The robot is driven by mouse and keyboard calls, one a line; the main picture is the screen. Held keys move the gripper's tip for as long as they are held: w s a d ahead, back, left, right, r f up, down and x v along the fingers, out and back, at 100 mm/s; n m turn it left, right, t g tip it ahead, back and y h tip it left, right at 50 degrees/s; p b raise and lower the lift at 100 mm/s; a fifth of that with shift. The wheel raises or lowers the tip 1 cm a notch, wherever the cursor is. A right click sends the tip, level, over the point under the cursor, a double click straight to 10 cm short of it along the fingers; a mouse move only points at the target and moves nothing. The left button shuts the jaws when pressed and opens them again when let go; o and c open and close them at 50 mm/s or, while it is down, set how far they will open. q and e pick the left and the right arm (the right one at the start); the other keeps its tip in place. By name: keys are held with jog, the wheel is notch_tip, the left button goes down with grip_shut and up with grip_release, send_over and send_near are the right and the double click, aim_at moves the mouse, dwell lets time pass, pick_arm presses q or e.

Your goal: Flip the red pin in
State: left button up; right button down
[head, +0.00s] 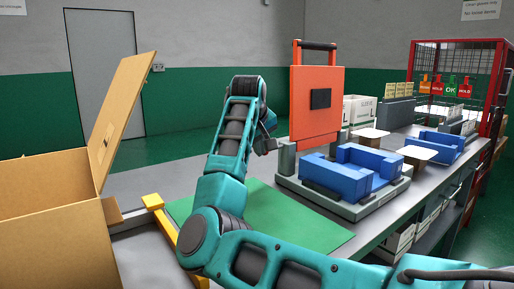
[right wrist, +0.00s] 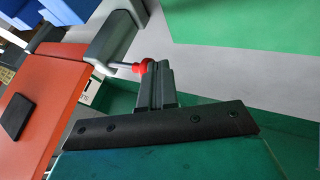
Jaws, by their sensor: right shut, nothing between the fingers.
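The red pin (right wrist: 142,66) shows in the right wrist view as a red knob on a thin metal rod. The rod runs into the grey bracket (right wrist: 112,38) beside the orange lid (right wrist: 48,95). My right gripper (right wrist: 156,72) is shut and empty, its tips right beside the red knob; I cannot tell whether they touch. In the head view my right gripper (head: 268,146) is at the left side of the fixture, and the pin is not discernible there. The orange lid (head: 316,98) stands upright above the grey fixture base (head: 345,208). My left gripper is not in view.
Blue blocks (head: 352,170) sit on the fixture base. A green mat (head: 290,228) lies on the bench to its left. An open cardboard box (head: 55,235) stands at the left, near a yellow bar (head: 160,212). More blue blocks (head: 437,145) and a red cage (head: 490,75) are at the right.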

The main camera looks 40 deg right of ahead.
jog(key=d, duration=0.3)
jog(key=shift+s, duration=0.25)
jog(key=shift+d, duration=0.1)
jog(key=p+v, duration=0.2)
jog(key=v, duration=1.1)
jog(key=shift+s+f, duration=0.1)
